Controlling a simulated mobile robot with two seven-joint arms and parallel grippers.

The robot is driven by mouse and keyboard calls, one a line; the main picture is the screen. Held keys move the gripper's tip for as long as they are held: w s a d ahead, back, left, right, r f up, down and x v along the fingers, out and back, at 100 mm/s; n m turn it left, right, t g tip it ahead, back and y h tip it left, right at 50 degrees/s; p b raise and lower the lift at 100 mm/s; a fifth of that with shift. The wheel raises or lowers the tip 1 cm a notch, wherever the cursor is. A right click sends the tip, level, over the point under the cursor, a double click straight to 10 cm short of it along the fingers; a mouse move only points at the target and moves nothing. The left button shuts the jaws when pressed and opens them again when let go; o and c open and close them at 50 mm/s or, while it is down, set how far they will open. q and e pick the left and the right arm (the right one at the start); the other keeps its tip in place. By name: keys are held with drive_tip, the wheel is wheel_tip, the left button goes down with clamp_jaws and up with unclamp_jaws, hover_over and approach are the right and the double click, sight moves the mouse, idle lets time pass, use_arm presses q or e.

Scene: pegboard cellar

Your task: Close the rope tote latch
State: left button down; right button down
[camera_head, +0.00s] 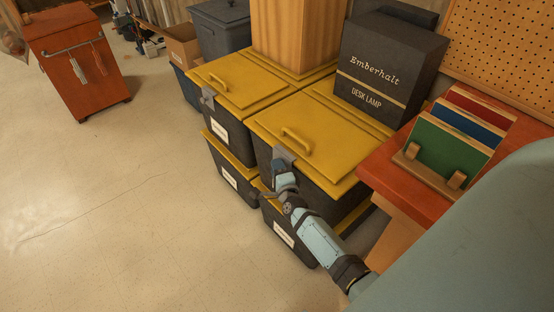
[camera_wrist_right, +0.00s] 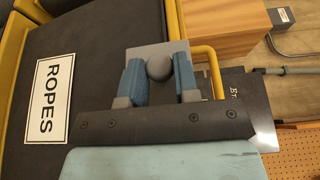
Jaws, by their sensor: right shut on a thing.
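The rope tote is a dark bin with a yellow lid (camera_head: 325,122), top of the front right stack in the head view. Its white ROPES label (camera_wrist_right: 52,98) shows in the right wrist view. The grey latch (camera_head: 284,153) sits at the lid's front edge; in the wrist view its plate (camera_wrist_right: 148,52) carries a round grey knob (camera_wrist_right: 159,68). My right gripper (camera_head: 279,166) is at the latch, its blue fingers (camera_wrist_right: 158,80) shut on the knob from both sides. I cannot tell whether the latch is fastened. The left gripper is out of view.
A similar yellow-lidded tote (camera_head: 236,82) stands to the left, and more totes are stacked below. A Desk Lamp box (camera_head: 386,62) sits on the lid's back. An orange-red bench (camera_head: 395,172) stands close on the right. Open floor (camera_head: 120,205) lies left.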

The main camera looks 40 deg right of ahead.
drive_tip(key=c, duration=0.9)
unclamp_jaws()
drive_tip(key=shift+s, duration=0.1)
use_arm(q)
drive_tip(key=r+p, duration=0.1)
drive_tip(key=p, duration=0.2)
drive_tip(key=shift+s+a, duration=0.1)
use_arm(e)
drive_tip(key=v, duration=1.3)
drive_tip(key=shift+s+a+r, duration=0.1)
drive_tip(key=shift+s+r, duration=0.05)
drive_tip(key=shift+s, duration=0.15)
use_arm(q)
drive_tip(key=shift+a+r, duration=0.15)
